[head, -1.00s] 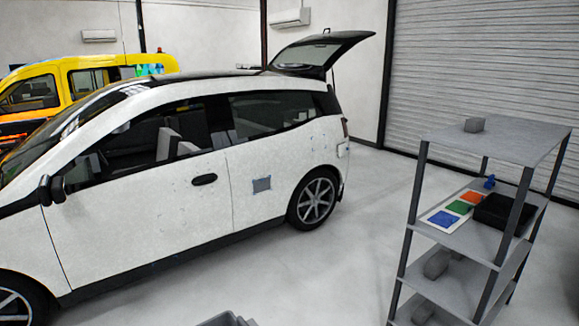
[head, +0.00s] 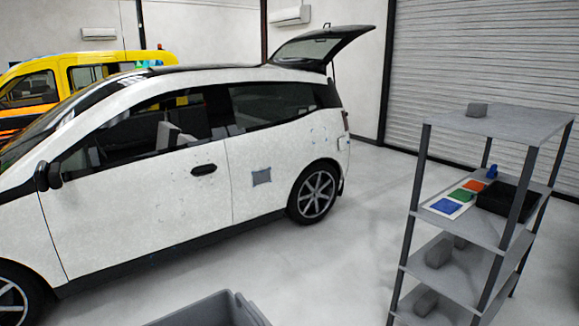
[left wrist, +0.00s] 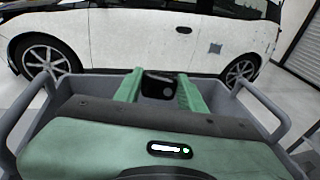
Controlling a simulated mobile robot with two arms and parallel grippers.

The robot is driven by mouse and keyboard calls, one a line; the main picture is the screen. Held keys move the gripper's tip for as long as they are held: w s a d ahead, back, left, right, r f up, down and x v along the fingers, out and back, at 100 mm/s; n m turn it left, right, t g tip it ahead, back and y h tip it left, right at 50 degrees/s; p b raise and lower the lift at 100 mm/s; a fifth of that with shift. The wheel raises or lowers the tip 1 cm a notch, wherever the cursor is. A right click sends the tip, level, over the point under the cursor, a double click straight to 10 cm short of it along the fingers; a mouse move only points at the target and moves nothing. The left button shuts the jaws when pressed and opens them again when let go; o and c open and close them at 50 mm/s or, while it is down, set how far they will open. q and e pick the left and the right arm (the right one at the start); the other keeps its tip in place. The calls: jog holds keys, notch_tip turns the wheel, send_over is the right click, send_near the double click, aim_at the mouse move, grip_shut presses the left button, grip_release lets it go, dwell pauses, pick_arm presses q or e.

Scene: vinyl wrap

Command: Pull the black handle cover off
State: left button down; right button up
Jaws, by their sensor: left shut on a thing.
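In the left wrist view my left gripper (left wrist: 160,77) has two green fingers shut on a small black piece (left wrist: 158,90). The piece looks like a handle cover, but much of it is hidden by the gripper body. The gripper is over a grey bin (left wrist: 62,92); its height above the bin is hard to tell. The white car's door handle spot (head: 204,169) is still dark in the head view, and it also shows in the left wrist view (left wrist: 183,30). Neither gripper shows in the head view.
The grey bin's rim (head: 205,308) shows at the bottom of the head view. A grey shelf rack (head: 500,122) stands at the right, with colour swatches (head: 461,196) and a black tray (head: 497,197). Clear floor lies between the car and the rack.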

pick_arm(q)
jog(key=c, duration=0.8)
grip_release()
jog(key=shift+o, duration=0.2)
jog(key=b+v, duration=0.1)
jog(key=v, duration=0.6)
jog(key=shift+s+d+b, duration=0.2)
jog(key=shift+s+b, duration=0.15)
jog(key=shift+b, duration=0.05)
